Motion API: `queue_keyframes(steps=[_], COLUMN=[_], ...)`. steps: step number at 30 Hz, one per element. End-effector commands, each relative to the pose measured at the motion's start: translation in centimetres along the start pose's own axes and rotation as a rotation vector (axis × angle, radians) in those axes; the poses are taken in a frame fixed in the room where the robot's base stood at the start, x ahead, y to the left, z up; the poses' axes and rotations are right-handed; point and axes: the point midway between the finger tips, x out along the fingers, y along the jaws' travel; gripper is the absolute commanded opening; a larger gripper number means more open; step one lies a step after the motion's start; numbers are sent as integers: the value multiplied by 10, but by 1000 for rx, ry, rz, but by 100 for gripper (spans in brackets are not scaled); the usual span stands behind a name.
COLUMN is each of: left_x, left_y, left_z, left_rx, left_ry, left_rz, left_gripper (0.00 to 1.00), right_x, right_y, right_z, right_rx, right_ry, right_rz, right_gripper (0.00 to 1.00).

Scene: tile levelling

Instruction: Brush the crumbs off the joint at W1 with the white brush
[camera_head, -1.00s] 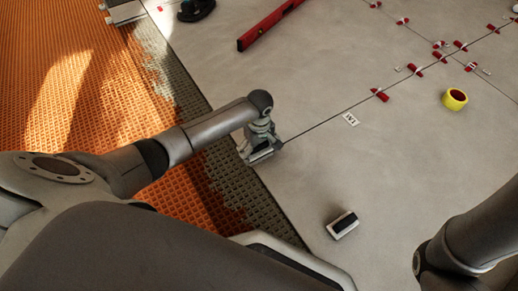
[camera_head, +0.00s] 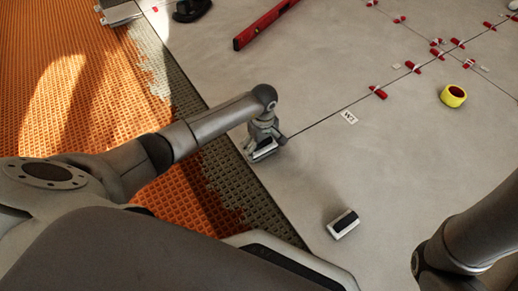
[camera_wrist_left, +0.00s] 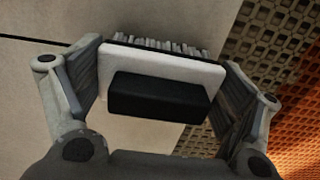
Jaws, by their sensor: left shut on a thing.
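My left gripper (camera_head: 264,148) is low over the left edge of the grey tiles, near the left end of the dark joint (camera_head: 318,124). The joint also shows in the wrist view (camera_wrist_left: 30,38), left of the brush. The W1 label (camera_head: 349,117) lies beside the joint, to the right of the gripper. I cannot make out crumbs. My right gripper is out of view; only part of that arm shows.
A white block with a black top (camera_head: 343,224) lies on the tile in front. Red clips (camera_head: 378,92), a yellow tape roll (camera_head: 453,96) and a red level (camera_head: 264,24) lie farther off. Orange matting (camera_head: 60,100) borders the tiles at left.

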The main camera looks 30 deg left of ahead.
Motion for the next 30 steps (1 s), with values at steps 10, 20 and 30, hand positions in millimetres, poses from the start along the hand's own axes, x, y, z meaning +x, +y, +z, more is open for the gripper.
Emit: queue_keyframes(steps=[10, 20, 30], left_x=[3, 0, 0], left_y=[13, 26, 42], left_z=[1, 1, 0], left_rx=[0, 0, -1], left_ry=[-1, -1, 1], left_rz=[1, 0, 1], left_gripper=[54, 54, 54], right_x=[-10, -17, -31], right_y=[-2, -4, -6], right_z=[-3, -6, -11], right_rx=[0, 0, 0], right_ry=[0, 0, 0], right_rz=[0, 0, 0], right_gripper=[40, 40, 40])
